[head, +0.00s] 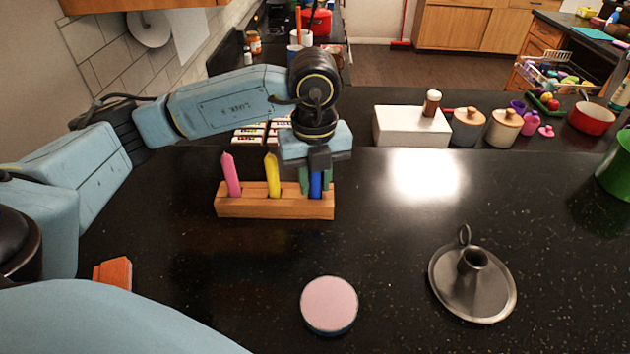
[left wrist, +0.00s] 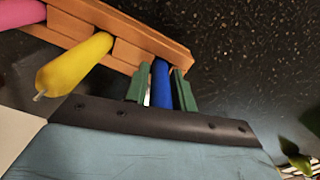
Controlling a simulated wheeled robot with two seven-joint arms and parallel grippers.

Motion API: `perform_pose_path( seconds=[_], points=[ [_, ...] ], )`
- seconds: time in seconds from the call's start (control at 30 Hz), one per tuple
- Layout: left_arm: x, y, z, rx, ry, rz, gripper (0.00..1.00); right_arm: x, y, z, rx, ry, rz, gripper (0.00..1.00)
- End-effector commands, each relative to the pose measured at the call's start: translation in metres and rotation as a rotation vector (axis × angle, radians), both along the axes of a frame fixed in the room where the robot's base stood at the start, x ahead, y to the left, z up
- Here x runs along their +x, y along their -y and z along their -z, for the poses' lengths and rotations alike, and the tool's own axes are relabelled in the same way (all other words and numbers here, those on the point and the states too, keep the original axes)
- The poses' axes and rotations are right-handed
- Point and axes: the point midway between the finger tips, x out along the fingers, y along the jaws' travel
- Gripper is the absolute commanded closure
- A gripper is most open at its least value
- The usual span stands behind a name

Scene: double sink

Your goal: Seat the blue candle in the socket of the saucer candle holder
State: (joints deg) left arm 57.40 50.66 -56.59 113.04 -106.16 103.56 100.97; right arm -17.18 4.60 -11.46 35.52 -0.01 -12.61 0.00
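The blue candle (head: 316,185) stands at the right end of a wooden rack (head: 275,208), its lower end in the rack. My left gripper (head: 316,181) is above the rack, green fingers pointing down on either side of the candle. In the left wrist view, the blue candle (left wrist: 161,85) sits between the fingers (left wrist: 160,88), with a narrow gap beside the left finger, so the gripper looks open. Its upper end is hidden by the gripper. The grey metal saucer candle holder (head: 447,282) stands at the front right, its central socket (head: 472,261) empty. My right gripper is out of view.
Pink (head: 231,175) and yellow (head: 272,175) candles stand in the same rack. A pink-topped round object (head: 329,305) lies at the front, and an orange block (head: 113,272) at the left. The counter between rack and holder is clear. A white box (head: 410,127) stands behind.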

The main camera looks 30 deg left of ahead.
Motion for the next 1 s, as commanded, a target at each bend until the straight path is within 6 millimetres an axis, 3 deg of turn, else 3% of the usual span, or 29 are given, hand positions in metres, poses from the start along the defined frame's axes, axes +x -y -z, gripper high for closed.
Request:
perform_pose_path(
  seconds=[0.03, 0.2, 0.47, 0.67, 0.87, 1.0],
  points=[
    [0.0, 0.0, 0.0, 0.0, 0.0, 0.0, 0.82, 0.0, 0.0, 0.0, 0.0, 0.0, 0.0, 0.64],
    [0.0, 0.0, 0.0, 0.0, 0.0, 0.0, 1.0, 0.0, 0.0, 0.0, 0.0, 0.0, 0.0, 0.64],
    [0.0, 0.0, -0.002, -0.001, 0.001, 0.0, 1.0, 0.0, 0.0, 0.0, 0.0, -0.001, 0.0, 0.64],
    [0.001, 0.0, -0.015, -0.001, 0.003, 0.0, 1.0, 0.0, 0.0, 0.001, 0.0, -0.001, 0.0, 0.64],
    [0.001, 0.001, -0.051, -0.003, 0.007, 0.001, 1.0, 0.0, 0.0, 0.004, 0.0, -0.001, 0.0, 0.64],
    [0.001, 0.001, -0.093, -0.002, 0.009, 0.002, 1.0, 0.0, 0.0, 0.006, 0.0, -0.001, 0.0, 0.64]
  ],
)
